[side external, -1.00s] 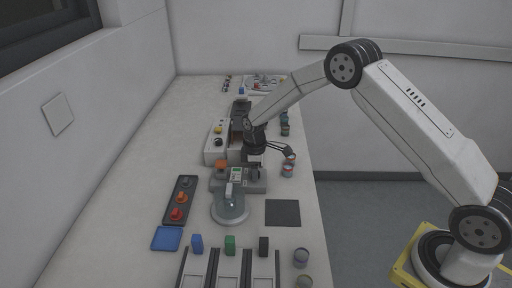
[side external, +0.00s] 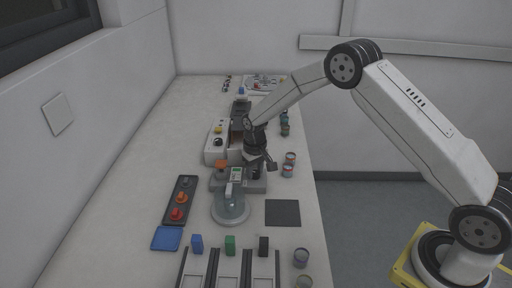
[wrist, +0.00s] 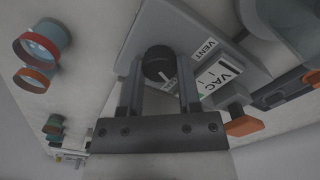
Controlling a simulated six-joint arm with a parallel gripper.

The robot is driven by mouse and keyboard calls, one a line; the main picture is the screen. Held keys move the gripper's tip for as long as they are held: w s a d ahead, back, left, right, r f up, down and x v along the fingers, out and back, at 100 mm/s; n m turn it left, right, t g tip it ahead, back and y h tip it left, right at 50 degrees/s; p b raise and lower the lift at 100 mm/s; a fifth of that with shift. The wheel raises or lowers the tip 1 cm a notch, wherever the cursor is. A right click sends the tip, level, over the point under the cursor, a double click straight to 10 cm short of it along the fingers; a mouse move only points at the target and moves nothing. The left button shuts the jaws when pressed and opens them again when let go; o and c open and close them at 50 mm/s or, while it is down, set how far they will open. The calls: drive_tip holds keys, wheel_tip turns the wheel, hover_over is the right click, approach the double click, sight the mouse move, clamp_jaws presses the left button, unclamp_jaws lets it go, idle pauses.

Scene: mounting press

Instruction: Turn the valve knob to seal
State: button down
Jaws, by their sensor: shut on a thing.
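The black valve knob (wrist: 157,58) sits on the grey valve unit (wrist: 150,22), with a white mark on its face pointing down in the wrist view. My gripper (wrist: 160,64) is shut on the knob, one finger on each side of it. A VENT label (wrist: 205,48) and a VAC label (wrist: 219,80) lie to the right of the knob. In the side external view my gripper (side external: 262,170) is low over the right end of the valve unit (side external: 227,184), and hides the knob there.
A round glass-lidded chamber (side external: 230,208) stands just in front of the valve unit. A white box with knobs (side external: 216,142) is behind it. Cans (side external: 289,170) stand to the right, close to my gripper. A dark square mat (side external: 282,212) lies at front right.

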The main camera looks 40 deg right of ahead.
sight(255, 172)
drive_tip(key=shift+m, duration=1.3)
drive_tip(key=shift+c, duration=1.5)
unclamp_jaws()
drive_tip(key=shift+r, duration=0.1)
wheel_tip(255, 172, up, 7)
drive_tip(key=shift+f, duration=0.1)
drive_tip(key=shift+r, duration=0.4)
